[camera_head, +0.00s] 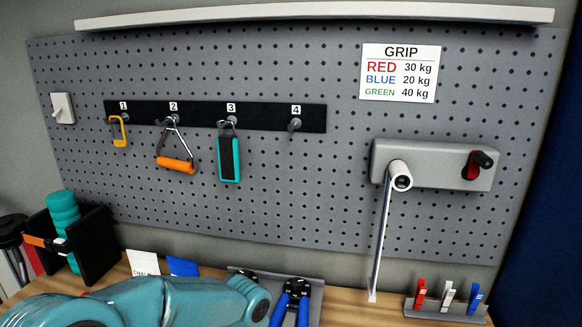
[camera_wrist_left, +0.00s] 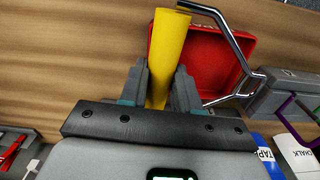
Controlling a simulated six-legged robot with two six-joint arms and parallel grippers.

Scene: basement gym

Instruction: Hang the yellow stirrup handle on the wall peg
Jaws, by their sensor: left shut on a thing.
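The yellow stirrup handle (camera_wrist_left: 168,45) shows in the left wrist view. My left gripper (camera_wrist_left: 160,82) is shut on its yellow grip, with one finger on each side. Its bent metal frame (camera_wrist_left: 241,42) extends to the right of the grip. In the head view the handle and my left gripper are out of sight. The pegs stick out of a black strip (camera_head: 262,114) on the pegboard. Peg 4 (camera_head: 294,125) is bare. An orange stirrup handle (camera_head: 176,165) hangs on peg 2. My right gripper is in neither view.
A yellow carabiner (camera_head: 124,131) hangs on peg 1 and a teal item (camera_head: 229,158) on peg 3. A grey wall unit (camera_head: 440,165) with a strap is at the right. A red tray (camera_wrist_left: 215,60) lies beyond the held handle. Blue-handled pliers-like grips (camera_head: 292,300) lie on the bench.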

